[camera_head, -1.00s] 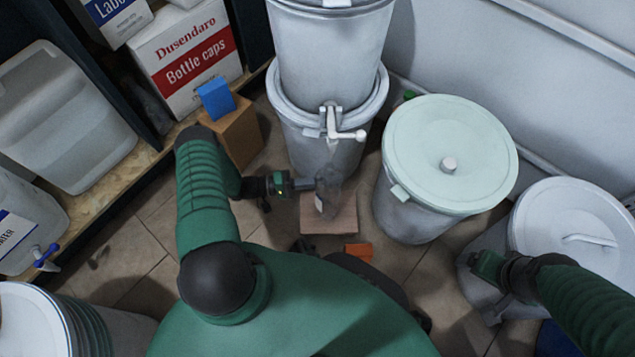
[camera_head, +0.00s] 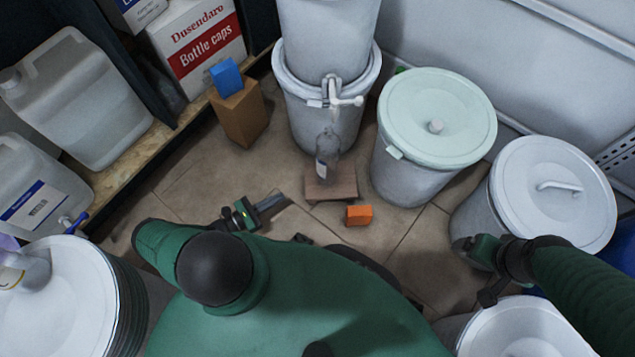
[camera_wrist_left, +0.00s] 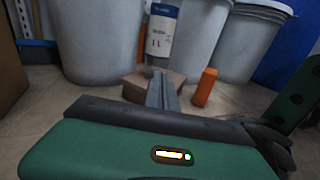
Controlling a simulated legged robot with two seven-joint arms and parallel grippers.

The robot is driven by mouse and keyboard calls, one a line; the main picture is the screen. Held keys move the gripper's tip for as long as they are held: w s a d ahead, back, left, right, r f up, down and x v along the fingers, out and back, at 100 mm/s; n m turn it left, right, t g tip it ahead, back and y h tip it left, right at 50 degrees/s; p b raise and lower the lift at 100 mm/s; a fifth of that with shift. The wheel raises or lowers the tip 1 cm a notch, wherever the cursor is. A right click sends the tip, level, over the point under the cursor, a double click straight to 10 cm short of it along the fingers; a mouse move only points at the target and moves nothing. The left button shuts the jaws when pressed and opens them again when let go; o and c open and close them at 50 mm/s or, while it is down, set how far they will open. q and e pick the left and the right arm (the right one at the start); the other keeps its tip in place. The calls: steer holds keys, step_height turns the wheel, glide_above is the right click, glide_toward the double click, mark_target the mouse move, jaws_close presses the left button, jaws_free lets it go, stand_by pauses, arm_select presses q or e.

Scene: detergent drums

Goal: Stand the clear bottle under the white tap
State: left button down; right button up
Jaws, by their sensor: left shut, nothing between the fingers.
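The clear bottle (camera_head: 328,146) stands upright on a low wooden block (camera_head: 331,186), with its neck just below the white tap (camera_head: 341,98) on the stacked drums. In the left wrist view the bottle (camera_wrist_left: 161,32) shows its label, behind the fingers. My left gripper (camera_head: 272,201) is shut and empty, low over the floor, left of the block and apart from the bottle. Its fingers (camera_wrist_left: 163,88) show together in the left wrist view. My right gripper (camera_head: 483,257) is by the drum at right; its fingers cannot be made out.
A lidded pale green drum (camera_head: 437,125) stands right of the tap. A brown block (camera_head: 240,113) with a blue one (camera_head: 226,77) on top stands at left.

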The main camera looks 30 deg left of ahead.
arm_select(q)
steer(key=shift+n, duration=0.4)
steer(key=b+x, duration=0.1)
steer(key=x, duration=0.3)
steer(key=b+x, duration=0.1)
steer(key=x, duration=0.3)
steer(key=f+b+x, duration=0.1)
steer(key=b+x, duration=0.1)
steer(key=x, duration=0.2)
steer(key=shift+w, duration=0.25)
steer(key=shift+w+d+r, duration=0.1)
steer(key=shift+w+d, duration=0.1)
steer(key=shift+w, duration=0.3)
steer(key=shift+r, duration=0.1)
arm_select(e)
steer(key=f, duration=0.4)
steer(key=shift+a, duration=0.35)
arm_select(q)
steer(key=shift+w+d, duration=0.1)
steer(key=shift+x, duration=0.95)
